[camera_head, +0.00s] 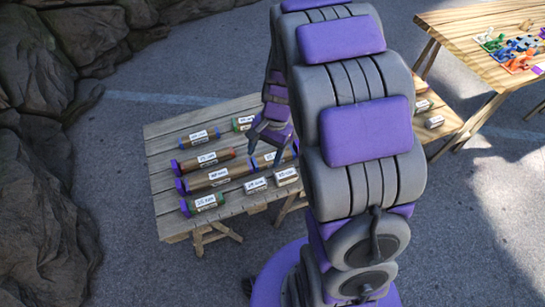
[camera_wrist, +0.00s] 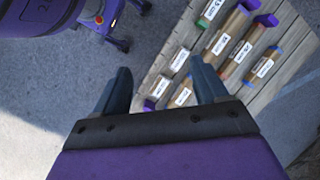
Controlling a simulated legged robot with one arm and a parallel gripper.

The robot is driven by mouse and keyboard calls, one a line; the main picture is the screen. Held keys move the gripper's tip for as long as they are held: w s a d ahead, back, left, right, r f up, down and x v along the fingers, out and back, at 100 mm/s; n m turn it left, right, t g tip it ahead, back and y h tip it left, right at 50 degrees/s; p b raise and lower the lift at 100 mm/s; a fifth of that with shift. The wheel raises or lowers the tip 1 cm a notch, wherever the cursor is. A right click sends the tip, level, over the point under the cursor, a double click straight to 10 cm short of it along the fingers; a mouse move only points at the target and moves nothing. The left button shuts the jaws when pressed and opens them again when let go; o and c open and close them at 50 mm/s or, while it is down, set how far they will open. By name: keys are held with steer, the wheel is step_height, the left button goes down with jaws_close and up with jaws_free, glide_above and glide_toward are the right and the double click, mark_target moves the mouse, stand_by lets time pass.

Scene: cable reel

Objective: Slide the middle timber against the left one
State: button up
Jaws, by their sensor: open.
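Several labelled timbers lie in rough rows on a slatted wooden table (camera_head: 165,222) in the head view. They include one with a blue end (camera_head: 199,137), one with a red end (camera_head: 203,160), a long brown one (camera_head: 215,178) and a green-ended one (camera_head: 203,203). I cannot tell for sure which are the left and middle timbers. My gripper (camera_head: 264,145) appears above the table's right part, hiding some of it. In the wrist view my gripper (camera_wrist: 163,86) is open and empty, its fingers apart, with the timbers beyond the right finger.
Short labelled blocks (camera_head: 287,176) lie near the table's front right. Another wooden table (camera_head: 455,30) with coloured items stands at the upper right. Rocks (camera_head: 35,200) line the left side. Grey pavement (camera_head: 130,250) is clear around the timber table.

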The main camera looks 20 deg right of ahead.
steer(key=w+d+f+m, duration=0.3)
steer(key=w+f, duration=0.3)
steer(key=f, duration=0.2)
steer(key=m+t+y, duration=0.1)
steer(key=m, duration=0.4)
glide_above(259, 182)
steer(key=d, duration=0.6)
step_height(259, 182, down, 14)
steer(key=shift+d+p, duration=0.15)
steer(key=shift+p, duration=0.15)
steer(key=b+x, duration=0.1)
steer(key=x, duration=0.4)
steer(key=b+x, duration=0.1)
steer(key=x, duration=0.5)
steer(key=b+x, duration=0.1)
steer(key=x, duration=0.5)
steer(key=shift+w+a, duration=0.2)
steer(key=shift+a, duration=0.1)
steer(key=c, duration=1.1)
